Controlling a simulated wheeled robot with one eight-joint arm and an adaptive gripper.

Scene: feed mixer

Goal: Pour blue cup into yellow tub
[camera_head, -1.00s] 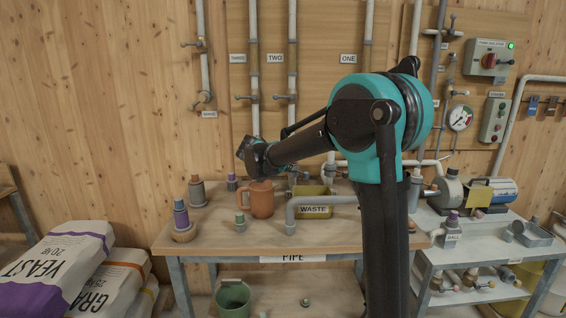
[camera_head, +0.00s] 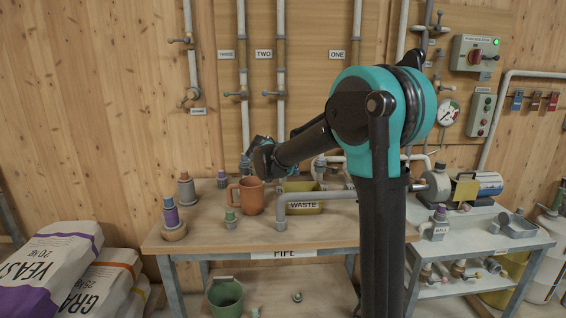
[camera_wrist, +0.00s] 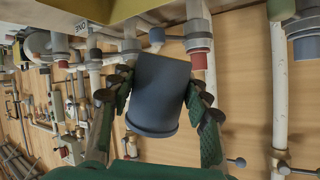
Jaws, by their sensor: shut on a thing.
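My gripper (camera_wrist: 160,88) is shut on a dark blue-grey cup (camera_wrist: 160,105), held between its green-padded fingers in the wrist view. The cup looks tilted there; its contents are hidden. In the head view my gripper (camera_head: 258,158) is small and partly hidden by my own arm, above the back of the table near the orange mug. The yellow tub (camera_head: 306,208), labelled WASTE, stands on the table to the right of the mug, below and right of my gripper. A grey pipe crosses in front of it.
The orange mug (camera_head: 246,196) stands on the wooden table (camera_head: 215,238), with several small coloured-top fittings left of it. Vertical wall pipes (camera_head: 281,90) rise behind. A side trolley (camera_head: 480,237) with a pump (camera_head: 440,185) is at right. The table's front left is mostly clear.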

